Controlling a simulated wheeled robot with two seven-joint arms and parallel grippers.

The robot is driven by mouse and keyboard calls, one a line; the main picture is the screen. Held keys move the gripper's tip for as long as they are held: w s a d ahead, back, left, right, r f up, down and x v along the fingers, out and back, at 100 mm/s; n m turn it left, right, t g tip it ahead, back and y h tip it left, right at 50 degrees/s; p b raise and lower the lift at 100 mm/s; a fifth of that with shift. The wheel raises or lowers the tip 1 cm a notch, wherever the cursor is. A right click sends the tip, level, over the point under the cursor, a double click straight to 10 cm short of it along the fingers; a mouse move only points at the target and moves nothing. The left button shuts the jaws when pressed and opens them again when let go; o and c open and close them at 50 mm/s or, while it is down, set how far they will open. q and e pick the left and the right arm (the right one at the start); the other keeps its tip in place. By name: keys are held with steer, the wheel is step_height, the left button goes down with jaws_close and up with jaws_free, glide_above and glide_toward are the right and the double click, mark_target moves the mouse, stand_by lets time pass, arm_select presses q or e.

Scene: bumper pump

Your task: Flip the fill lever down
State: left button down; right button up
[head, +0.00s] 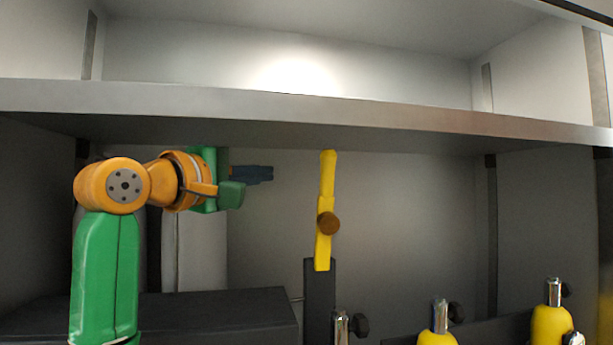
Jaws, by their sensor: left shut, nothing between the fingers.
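The fill lever (327,185) is a yellow bar standing nearly upright, with a brown round knob (328,223) at its lower part. It sits on top of a black post (319,295) near the middle of the head view. My left gripper (264,174) is dark blue-grey and lies to the left of the lever, near the height of its upper part, with a gap between them in the picture. It is shut and empty. My right gripper is not in view.
A grey shelf edge (300,107) crosses above the lever and my left arm. A black box (220,315) lies low at the left. Yellow bodies with metal necks (440,315) stand at the lower right. Space right of the lever is clear.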

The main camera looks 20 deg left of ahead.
arm_select(q)
steer(key=w+d+p, duration=0.5)
steer(key=w+p, duration=0.1)
steer(key=w, duration=0.1)
steer(key=shift+w+d+r, duration=0.15)
steer(key=shift+d+r, duration=0.2)
steer(key=shift+d, duration=0.05)
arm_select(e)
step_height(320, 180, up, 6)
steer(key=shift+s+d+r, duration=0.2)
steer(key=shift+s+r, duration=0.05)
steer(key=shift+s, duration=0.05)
arm_select(q)
steer(key=s+d+f+m+h+b, duration=0.4)
steer(key=s+f+m+h+b, duration=0.2)
steer(key=f+m+b, duration=0.3)
steer(key=s+d+f+m+t+h+b, duration=0.1)
steer(key=s+d+f+m+h+b, duration=0.3)
steer(key=f+m+b, duration=0.5)
steer(key=s+h+b, duration=0.2)
steer(key=h+b, duration=0.1)
steer(key=b, duration=0.2)
steer(key=shift+s+d+m+t+h+b, duration=0.25)
steer(key=shift+s+m+t+h+b, duration=0.05)
steer(key=shift+s+h+b, duration=0.1)
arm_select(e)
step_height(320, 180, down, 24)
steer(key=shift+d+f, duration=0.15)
